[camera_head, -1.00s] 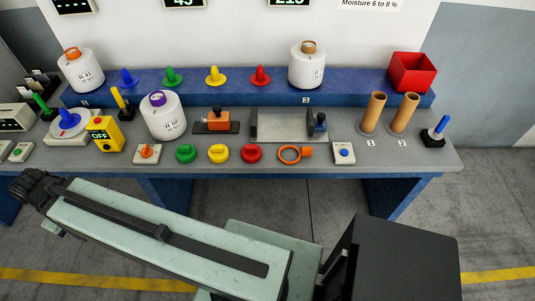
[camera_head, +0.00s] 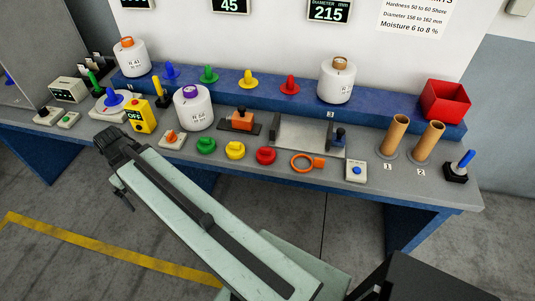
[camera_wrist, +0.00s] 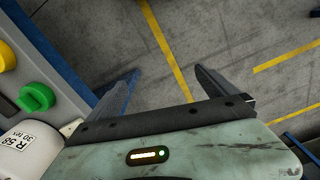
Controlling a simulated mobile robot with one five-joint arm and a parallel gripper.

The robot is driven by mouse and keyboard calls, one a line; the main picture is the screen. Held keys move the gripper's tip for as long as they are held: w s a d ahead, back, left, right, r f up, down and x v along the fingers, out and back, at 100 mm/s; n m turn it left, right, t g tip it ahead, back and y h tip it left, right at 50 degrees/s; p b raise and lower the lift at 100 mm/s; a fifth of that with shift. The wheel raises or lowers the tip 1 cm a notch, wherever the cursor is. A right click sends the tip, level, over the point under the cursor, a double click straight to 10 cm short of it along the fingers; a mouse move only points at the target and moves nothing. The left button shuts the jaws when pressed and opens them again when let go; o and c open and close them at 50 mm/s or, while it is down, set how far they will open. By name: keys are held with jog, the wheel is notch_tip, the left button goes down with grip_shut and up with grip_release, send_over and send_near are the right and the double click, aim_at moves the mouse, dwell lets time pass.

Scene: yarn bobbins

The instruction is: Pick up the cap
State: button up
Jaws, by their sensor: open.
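Several round caps lie along the front of the grey bench in the head view: a green cap (camera_head: 206,146), a yellow cap (camera_head: 235,150) and a red cap (camera_head: 265,155). The frames do not show which one is the task's cap. In the wrist view the green cap (camera_wrist: 36,97) and part of the yellow cap (camera_wrist: 5,55) are at the left edge. My gripper (camera_wrist: 165,85) is open and empty above the floor, to the right of these caps. In the head view my arm's dark end is near the bench's front edge, and the fingers are unclear.
A white bobbin (camera_head: 193,107) with a purple top stands behind the caps; a bobbin labelled R 58 (camera_wrist: 28,148) is at the wrist view's lower left. An orange ring (camera_head: 305,162) and blue-button box (camera_head: 356,170) lie right of them. Floor before the bench (camera_head: 475,200) is clear.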

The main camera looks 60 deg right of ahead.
jog(key=s+d, duration=0.3)
jog(key=d, duration=1.5)
jog(key=n, duration=0.3)
send_over(266, 149)
jog(key=shift+w+d+r+p, duration=0.1)
jog(key=shift+d+r+p, duration=0.05)
jog(key=shift+r+p, duration=0.25)
notch_tip(266, 149, down, 8)
jog(key=b, duration=0.8)
jog(key=shift+f, duration=0.1)
jog(key=shift+r, duration=0.2)
jog(key=c, duration=1.4)
